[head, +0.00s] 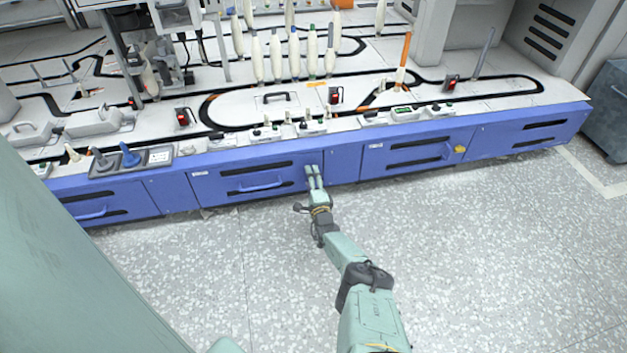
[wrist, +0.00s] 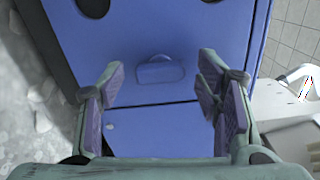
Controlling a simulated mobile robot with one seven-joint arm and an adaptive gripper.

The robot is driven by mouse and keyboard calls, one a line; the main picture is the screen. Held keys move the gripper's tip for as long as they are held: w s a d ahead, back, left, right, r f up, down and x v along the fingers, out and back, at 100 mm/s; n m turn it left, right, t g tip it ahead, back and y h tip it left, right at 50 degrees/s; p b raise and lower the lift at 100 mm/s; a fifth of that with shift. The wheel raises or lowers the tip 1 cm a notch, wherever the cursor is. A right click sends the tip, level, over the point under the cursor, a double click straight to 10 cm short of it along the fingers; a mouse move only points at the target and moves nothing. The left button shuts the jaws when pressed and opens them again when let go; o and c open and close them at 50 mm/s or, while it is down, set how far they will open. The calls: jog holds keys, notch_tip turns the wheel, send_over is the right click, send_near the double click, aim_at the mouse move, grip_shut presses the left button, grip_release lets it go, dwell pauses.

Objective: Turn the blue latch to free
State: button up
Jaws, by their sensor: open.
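A blue latch (wrist: 160,72), the same blue as the panel around it, sits flat on the cabinet front (wrist: 150,30) in the wrist view, close to a panel seam. It lies in the gap between my two fingers as seen there. My gripper (head: 313,177) is open and empty, its pale green fingers reaching toward the cabinet front in the head view. The fingers hide the latch in the head view. I cannot tell whether the fingertips touch the panel.
A blue drawer handle (head: 262,186) is left of my gripper. A yellow knob (head: 460,149) is on a panel further right. Bobbins (head: 294,55) and small devices stand on the white worktop (head: 250,110) above. The speckled floor (head: 480,260) in front is clear.

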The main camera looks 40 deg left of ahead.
jog(key=v, duration=1.2)
jog(key=shift+a+r, duration=0.1)
dwell(0.5)
